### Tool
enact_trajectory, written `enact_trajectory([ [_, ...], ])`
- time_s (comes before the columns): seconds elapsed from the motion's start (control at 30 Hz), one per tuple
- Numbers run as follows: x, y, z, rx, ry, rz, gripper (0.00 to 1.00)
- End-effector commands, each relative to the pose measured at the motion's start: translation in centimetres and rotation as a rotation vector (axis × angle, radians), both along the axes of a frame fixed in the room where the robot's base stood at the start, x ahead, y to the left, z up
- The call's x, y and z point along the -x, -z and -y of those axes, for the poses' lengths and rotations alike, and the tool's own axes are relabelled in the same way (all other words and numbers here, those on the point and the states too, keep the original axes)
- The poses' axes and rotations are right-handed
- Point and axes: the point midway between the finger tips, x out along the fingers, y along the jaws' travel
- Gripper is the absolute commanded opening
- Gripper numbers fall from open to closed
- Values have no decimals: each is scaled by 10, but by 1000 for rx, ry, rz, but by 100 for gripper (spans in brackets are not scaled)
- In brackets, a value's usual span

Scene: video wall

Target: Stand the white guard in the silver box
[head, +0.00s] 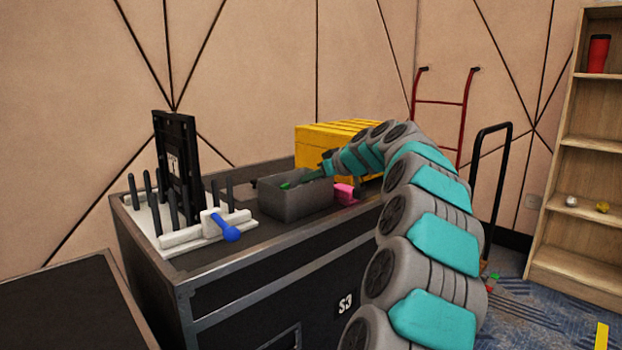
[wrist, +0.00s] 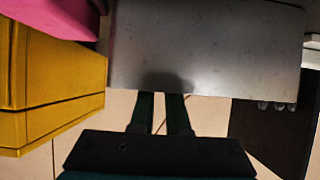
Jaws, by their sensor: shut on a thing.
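The silver box (head: 295,203) looks dark grey and stands on the black case in the head view. In the wrist view its near wall (wrist: 215,45) fills the upper middle. My gripper reaches in over the box from the right. In the wrist view its two fingers (wrist: 162,112) run to the box's rim, and the wall hides their tips. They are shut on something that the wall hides. I cannot make out the white guard in either view; the held thing may be it, but its shape and tilt do not show.
A white rack (head: 176,240) with dark pegs and a blue-handled piece (head: 226,230) stands left of the box. A pink block (head: 345,193) lies just right of it. A yellow crate (head: 318,138) stands behind. The black case's front strip (head: 255,245) is clear.

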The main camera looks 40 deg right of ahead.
Motion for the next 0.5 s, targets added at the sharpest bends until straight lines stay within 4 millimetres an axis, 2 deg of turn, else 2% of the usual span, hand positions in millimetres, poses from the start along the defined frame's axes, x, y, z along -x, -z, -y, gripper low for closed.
enact_trajectory([
  [0.3, 0, 4, 0, 0, 0, 1, 0],
  [0.33, 0, 3, 0, 0, 0, 0, 16],
  [0.5, 0, 3, 0, 0, 0, 0, 35],
])
